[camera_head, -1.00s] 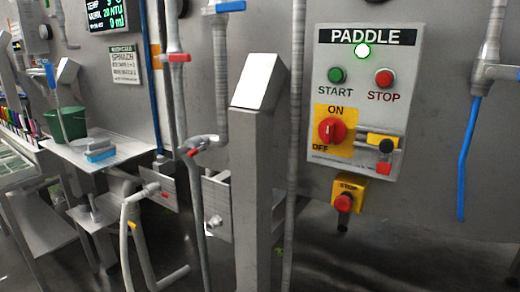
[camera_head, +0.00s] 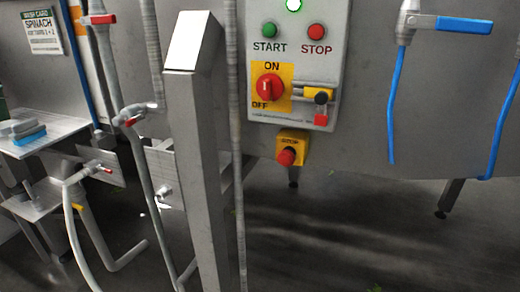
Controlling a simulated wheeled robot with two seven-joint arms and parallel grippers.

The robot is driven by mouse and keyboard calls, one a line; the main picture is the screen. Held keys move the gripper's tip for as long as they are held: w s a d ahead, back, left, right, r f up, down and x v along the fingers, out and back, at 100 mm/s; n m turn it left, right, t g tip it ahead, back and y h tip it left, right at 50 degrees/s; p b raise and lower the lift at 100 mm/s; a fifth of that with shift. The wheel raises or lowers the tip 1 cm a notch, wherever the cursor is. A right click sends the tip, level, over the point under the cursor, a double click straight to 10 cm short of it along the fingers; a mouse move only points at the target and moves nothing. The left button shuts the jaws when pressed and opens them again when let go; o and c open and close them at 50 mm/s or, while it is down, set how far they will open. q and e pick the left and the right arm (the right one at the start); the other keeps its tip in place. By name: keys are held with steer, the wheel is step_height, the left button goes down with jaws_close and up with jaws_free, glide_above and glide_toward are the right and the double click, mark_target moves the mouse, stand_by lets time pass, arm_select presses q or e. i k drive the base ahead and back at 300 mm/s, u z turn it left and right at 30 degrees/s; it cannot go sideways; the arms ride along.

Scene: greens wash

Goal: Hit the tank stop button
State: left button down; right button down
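The control panel (camera_head: 338,60) is a light grey box on the steel tank wall, at the upper middle of the head view. It has a green START button (camera_head: 269,31), a red STOP button (camera_head: 316,32) and a lit white-green lamp (camera_head: 293,4). Below them is a red ON/OFF rotary switch (camera_head: 268,87) on a yellow plate, pointing upright toward ON. A small yellow box marked STOP (camera_head: 293,139) with a red mushroom button (camera_head: 287,157) hangs under the panel. Neither of my grippers shows.
A grey steel post with a slanted top (camera_head: 196,130) stands left of the panel. Pipes and hoses run beside it. A blue-handled valve (camera_head: 462,23) with blue hoses is at the right. A steel side table (camera_head: 50,140) holds blue brushes (camera_head: 28,134).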

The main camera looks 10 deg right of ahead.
mark_target(285, 160)
steer(key=k, duration=0.45)
steer(key=u, duration=1.55)
steer(key=i, duration=0.85)
steer(key=z, duration=1.65)
